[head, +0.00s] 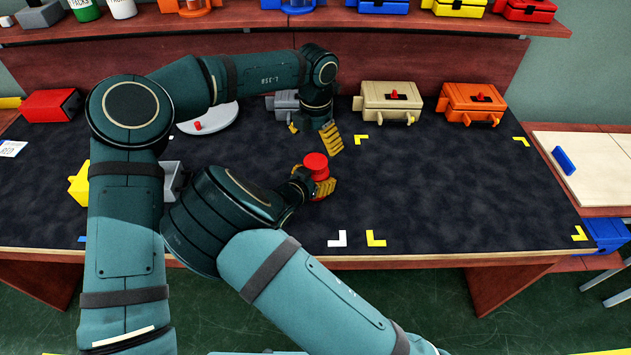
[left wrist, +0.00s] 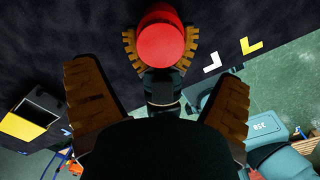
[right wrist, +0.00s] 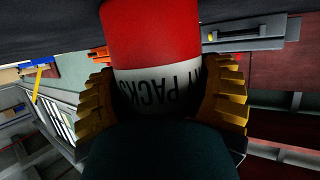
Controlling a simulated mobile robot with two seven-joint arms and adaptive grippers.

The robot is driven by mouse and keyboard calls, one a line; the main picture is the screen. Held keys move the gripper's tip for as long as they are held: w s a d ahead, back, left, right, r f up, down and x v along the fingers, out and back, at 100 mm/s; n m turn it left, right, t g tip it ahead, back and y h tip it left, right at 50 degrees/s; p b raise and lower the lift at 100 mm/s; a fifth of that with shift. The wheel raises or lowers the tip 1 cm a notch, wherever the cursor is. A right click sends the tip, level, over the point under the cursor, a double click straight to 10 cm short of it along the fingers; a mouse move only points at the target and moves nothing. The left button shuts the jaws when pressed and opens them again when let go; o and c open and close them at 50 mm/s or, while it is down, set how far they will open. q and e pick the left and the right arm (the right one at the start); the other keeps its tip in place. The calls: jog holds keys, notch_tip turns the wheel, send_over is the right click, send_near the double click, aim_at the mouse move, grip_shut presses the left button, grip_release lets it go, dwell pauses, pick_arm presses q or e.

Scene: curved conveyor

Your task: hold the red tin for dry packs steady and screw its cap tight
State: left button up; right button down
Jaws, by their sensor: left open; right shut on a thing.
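The red tin (head: 317,166) is near the middle of the dark work mat, its round red top facing up. My right gripper (head: 312,187) is shut on its side; in the right wrist view the tin (right wrist: 150,35) shows a white label reading "PACKS" between the fingers. My left gripper (head: 314,138) is open and empty, just above and behind the tin. In the left wrist view the round red top (left wrist: 160,45) lies beyond the open fingers, apart from them. I cannot tell how tightly the cap sits, or whether the tin touches the mat.
Beige (head: 391,101) and orange (head: 470,103) boxes stand at the back right. A white round plate (head: 212,120) and a red box (head: 50,105) are at the back left. White (head: 338,240) and yellow (head: 375,239) corner marks lie near the front edge. The mat's right side is clear.

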pick_arm(q)
notch_tip(320, 180, up, 5)
jog(key=shift+r, duration=0.1)
dwell(0.3)
pick_arm(e)
grip_release()
jog(key=v, duration=0.7)
jog(key=shift+s+a, duration=0.1)
jog(key=shift+s, duration=0.15)
jog(key=shift+r, duration=0.1)
